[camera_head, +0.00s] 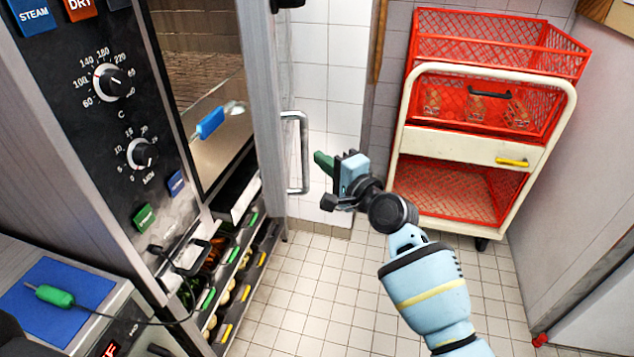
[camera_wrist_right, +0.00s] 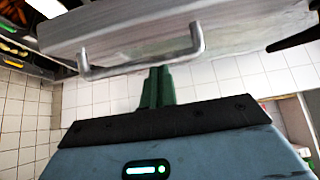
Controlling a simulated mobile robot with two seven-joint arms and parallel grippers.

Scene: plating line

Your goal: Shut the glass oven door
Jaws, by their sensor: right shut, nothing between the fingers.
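The oven door (camera_head: 262,110) stands open, swung out at the right side of the oven and seen nearly edge-on, so its glass is hard to make out. Its metal bar handle (camera_head: 302,152) is on the right side of the door. My right gripper (camera_head: 322,162) is just right of the handle, with its green fingers shut and empty, pointing toward the door. In the right wrist view, the fingers (camera_wrist_right: 157,88) are close to the handle (camera_wrist_right: 140,68) and the grey door (camera_wrist_right: 180,30); I cannot tell whether they touch. My left gripper is not in view.
The oven's control panel (camera_head: 115,120) is at left. Racks of food (camera_head: 240,280) lie below the oven opening. A cream cart (camera_head: 455,147) with red baskets stands at right. A blue mat (camera_head: 60,290) lies at lower left. The tiled floor (camera_head: 310,290) is clear.

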